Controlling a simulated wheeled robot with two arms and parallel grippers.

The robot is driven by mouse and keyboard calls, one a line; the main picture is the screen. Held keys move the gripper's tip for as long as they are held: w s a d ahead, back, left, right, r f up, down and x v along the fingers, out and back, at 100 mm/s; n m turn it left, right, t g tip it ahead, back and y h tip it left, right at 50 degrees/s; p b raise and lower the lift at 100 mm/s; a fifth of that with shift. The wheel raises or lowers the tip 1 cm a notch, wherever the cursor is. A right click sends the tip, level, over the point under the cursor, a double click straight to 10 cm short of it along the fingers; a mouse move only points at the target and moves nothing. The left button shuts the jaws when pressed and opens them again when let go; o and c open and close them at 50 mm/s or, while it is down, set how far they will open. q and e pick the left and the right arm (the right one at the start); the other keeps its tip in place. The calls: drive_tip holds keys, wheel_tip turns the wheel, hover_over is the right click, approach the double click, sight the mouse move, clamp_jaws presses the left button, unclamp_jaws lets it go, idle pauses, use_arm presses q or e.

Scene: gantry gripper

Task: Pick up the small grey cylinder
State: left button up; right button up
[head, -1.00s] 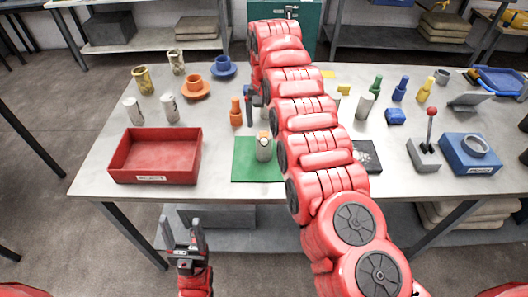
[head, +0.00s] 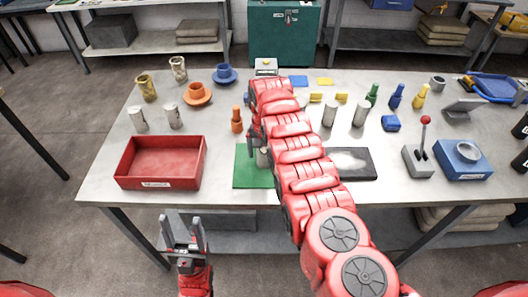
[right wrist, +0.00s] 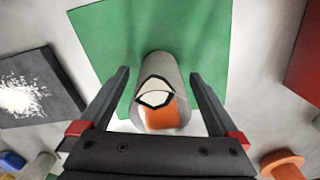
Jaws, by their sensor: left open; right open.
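A grey cylinder (head: 262,158) stands on the green mat (head: 247,182); my right arm hides much of it in the head view. In the right wrist view the grey cylinder (right wrist: 162,82) has a white and orange patch with a dark outline at its near end. My right gripper (right wrist: 158,73) is open, with one finger on each side of the cylinder and a gap at both sides. My left gripper (head: 182,217) is open and empty in front of the table, below the red tray.
The red tray (head: 127,172) is left of the mat, and a dark board (head: 350,163) with a white patch is right. An orange bottle (head: 237,120) stands behind the mat. Other grey cylinders (head: 330,113) stand at the back. A joystick (head: 422,150) stands at the right.

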clamp_jaws()
idle(0.3)
drive_tip(key=shift+r, duration=0.1)
